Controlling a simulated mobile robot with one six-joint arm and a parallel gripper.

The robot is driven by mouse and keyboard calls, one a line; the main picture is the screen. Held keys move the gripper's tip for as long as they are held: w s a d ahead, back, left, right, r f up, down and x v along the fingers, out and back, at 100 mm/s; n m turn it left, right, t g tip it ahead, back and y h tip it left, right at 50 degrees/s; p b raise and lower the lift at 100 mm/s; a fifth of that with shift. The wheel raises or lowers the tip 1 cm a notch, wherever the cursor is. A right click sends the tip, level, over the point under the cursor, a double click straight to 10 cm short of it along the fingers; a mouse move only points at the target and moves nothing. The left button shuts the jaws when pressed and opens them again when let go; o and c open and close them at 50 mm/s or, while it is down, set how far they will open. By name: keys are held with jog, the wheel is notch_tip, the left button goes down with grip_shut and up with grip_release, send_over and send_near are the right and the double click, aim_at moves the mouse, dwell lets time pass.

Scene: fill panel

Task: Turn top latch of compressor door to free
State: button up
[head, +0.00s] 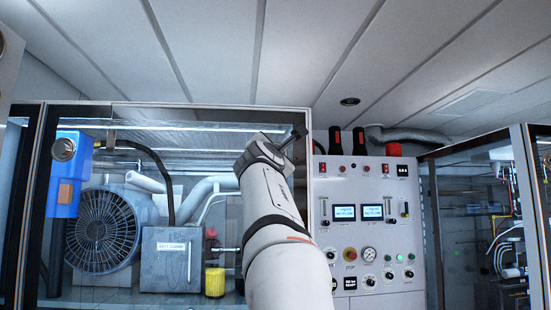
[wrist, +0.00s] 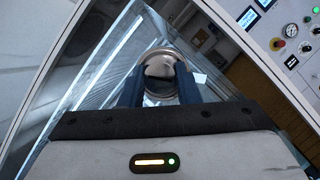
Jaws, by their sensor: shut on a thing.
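The compressor door (head: 130,117) is a framed glass panel at the left and middle of the head view. My gripper (head: 297,134) is at its upper right corner, beside the control panel. In the wrist view, the two dark blue fingers of my gripper (wrist: 160,88) are shut on the top latch (wrist: 160,62), a round, shiny metal knob between them. The arm and gripper hide the latch in the head view. I cannot tell which way the latch is turned.
The control panel (head: 372,180) with displays, gauge and buttons stands right of the door. Behind the glass are a fan (head: 102,228), a blue unit (head: 66,175), a grey box (head: 172,260) and a yellow canister (head: 215,282). The ceiling is close above.

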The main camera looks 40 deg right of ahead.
jog(key=shift+r+m+g+p, duration=0.1)
jog(key=shift+m+g+p, duration=0.55)
jog(key=shift+m, duration=1.1)
jog(key=shift+r+m+g+p, duration=0.1)
jog(key=shift+m+g+p, duration=0.55)
jog(key=shift+m, duration=1.1)
jog(key=shift+f+m+g, duration=0.1)
jog(key=shift+m+g, duration=0.2)
jog(key=o, duration=1)
jog(key=b+v, duration=0.3)
jog(key=v, duration=0.5)
